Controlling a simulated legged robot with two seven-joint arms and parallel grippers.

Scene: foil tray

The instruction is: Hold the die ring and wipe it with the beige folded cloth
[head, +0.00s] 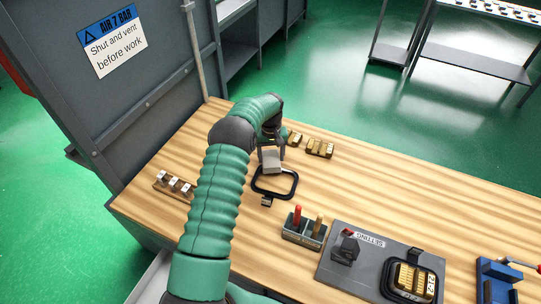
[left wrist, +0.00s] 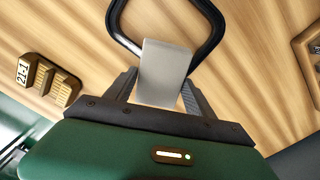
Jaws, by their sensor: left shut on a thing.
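A black rounded ring (head: 293,190), which I take for the die ring, lies on the wooden bench with a small tab at its near side. It also shows at the top of the left wrist view (left wrist: 219,30). My left gripper (head: 268,152) is shut on a pale grey-beige flat piece (head: 270,161), which looks like the folded cloth. In the left wrist view the piece (left wrist: 163,75) stands out between the fingers, and its end overlaps the ring's edge. I cannot tell whether it touches the ring. My right gripper is not in view.
Brass blocks (head: 319,148) lie beyond the ring. A wooden rack (head: 163,189) with white pieces sits left of my arm. A tool holder (head: 303,238) and a grey plate (head: 335,275) bearing another black frame (head: 435,290) stand nearer right. A blue fixture (head: 493,285) is far right.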

